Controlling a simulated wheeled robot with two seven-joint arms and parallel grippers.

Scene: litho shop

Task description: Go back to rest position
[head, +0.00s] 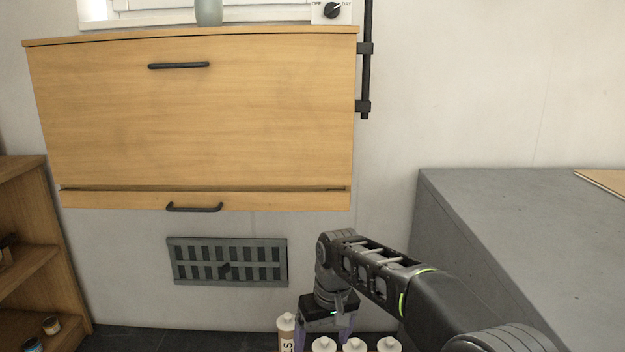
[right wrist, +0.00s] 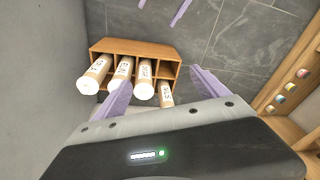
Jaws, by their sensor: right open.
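My right arm comes in from the right in the head view, and its gripper (head: 328,322) points down, low in front of the wall. In the right wrist view its two lavender fingers (right wrist: 162,92) are spread apart with nothing between them. Two lavender strips (right wrist: 181,12) at that view's top edge look like fingertips of my left gripper. The rest of it is hidden, and the head view does not show it.
A wooden cabinet (head: 200,115) with black handles hangs above a wall vent (head: 228,262). A grey block (head: 510,215) stands right of and behind my right arm. A wooden shelf (head: 28,240) with small jars is at the left. Dark tiled floor (right wrist: 235,40) lies beside the rack.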

